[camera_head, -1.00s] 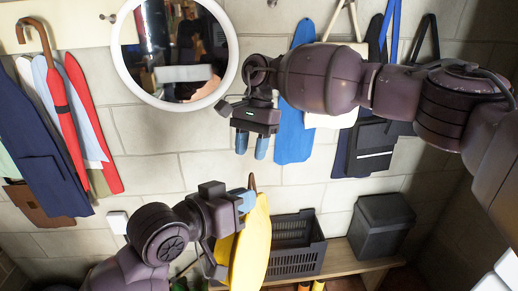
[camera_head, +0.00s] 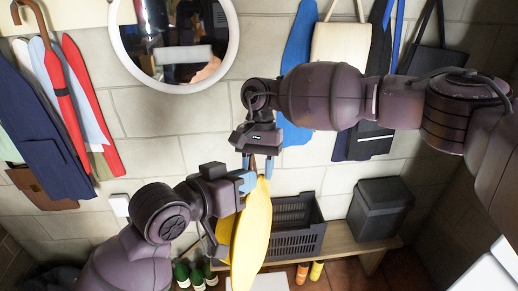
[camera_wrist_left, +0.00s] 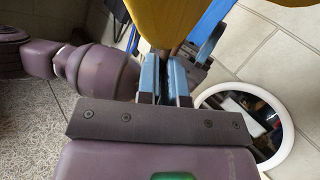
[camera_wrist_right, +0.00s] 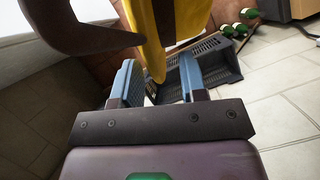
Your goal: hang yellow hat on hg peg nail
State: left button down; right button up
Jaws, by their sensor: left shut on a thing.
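The yellow hat (camera_head: 256,235) hangs edge-on, low in the middle of the head view. My left gripper (camera_head: 246,182) is shut on its upper part, beside a brown piece at its top. The hat also fills the top of the left wrist view (camera_wrist_left: 165,18). My right gripper (camera_head: 261,164) points down just above the hat's top, its fingers apart. In the right wrist view the hat's yellow edge (camera_wrist_right: 152,50) shows beyond and between the open fingers (camera_wrist_right: 157,90); I cannot tell whether they touch it. I cannot make out the peg nail.
A round mirror (camera_head: 172,82) hangs on the wall above. Coats and an umbrella (camera_head: 55,75) hang left, bags (camera_head: 340,45) right. A dark crate (camera_head: 295,240) and a lidded box (camera_head: 380,210) stand on a bench (camera_head: 345,249). Bottles (camera_head: 196,277) stand low. Bare wall lies between.

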jog(key=shift+x, duration=1.7)
grip_shut()
pick_arm(q)
jog(key=c, duration=1.2)
grip_release()
